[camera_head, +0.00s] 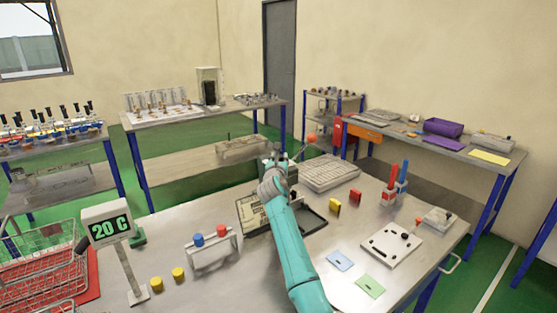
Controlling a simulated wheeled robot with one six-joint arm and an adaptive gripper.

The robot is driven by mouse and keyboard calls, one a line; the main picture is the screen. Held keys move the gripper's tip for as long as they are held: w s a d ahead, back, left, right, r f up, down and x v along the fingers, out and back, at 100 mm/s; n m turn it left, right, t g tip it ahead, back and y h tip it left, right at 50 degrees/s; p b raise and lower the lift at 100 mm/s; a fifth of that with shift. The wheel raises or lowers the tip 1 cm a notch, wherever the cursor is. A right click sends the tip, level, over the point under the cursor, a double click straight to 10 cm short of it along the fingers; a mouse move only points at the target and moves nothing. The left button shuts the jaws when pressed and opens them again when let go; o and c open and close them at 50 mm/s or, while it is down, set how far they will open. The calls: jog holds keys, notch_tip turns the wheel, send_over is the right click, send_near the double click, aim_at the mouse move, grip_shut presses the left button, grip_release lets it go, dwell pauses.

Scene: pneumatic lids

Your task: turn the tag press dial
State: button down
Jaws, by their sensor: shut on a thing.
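My gripper (279,163) is at the back edge of the grey bench, at the end of my teal arm. It is shut on a small grey part that its own fingers mostly hide. A thin lever with an orange-red ball (312,137) rises just to the right of the fingers. The lever and grey part look like the tag press, but its body and dial are mostly hidden behind my gripper. I cannot make out the dial face or its setting.
A dark tray (313,222) lies under my forearm. A keyboard-like grey block (330,172) is right of the gripper.

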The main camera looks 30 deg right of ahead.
jog(key=shift+f+n, duration=0.15)
jog(key=shift+n, duration=0.15)
jog(key=c, duration=0.8)
grip_release()
notch_tip(320, 180, up, 10)
jog(key=shift+r, duration=0.1)
